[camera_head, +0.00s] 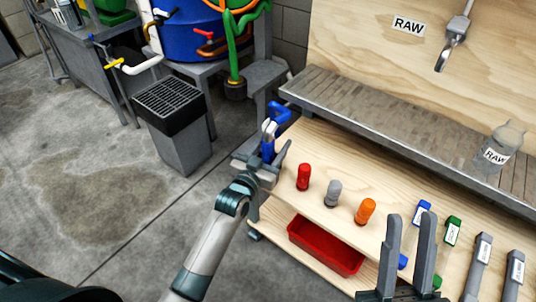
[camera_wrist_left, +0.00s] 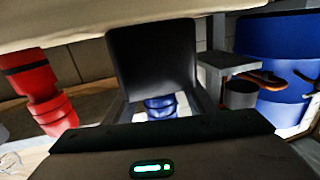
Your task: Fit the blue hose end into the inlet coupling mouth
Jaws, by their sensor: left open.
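A blue fitting (camera_head: 268,142), which I take for the blue hose end, is at the left end of the bench. My left gripper (camera_head: 262,160) is open around or right beside it. In the left wrist view a blue piece with a pale band (camera_wrist_left: 160,104) shows between the dark gripper parts; contact cannot be told. A bent blue piece (camera_head: 278,112) is just behind. My right gripper (camera_head: 410,220) is open over the bench's front, with no object seen held. I cannot make out the inlet coupling mouth for certain.
Red (camera_head: 303,177), grey (camera_head: 333,193) and orange (camera_head: 365,211) fittings stand right of my left gripper. A red tray (camera_head: 326,245) is on the shelf below. A grey ledge (camera_head: 390,114) runs behind, with a bottle (camera_head: 500,143). A grated bin (camera_head: 170,104) stands left.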

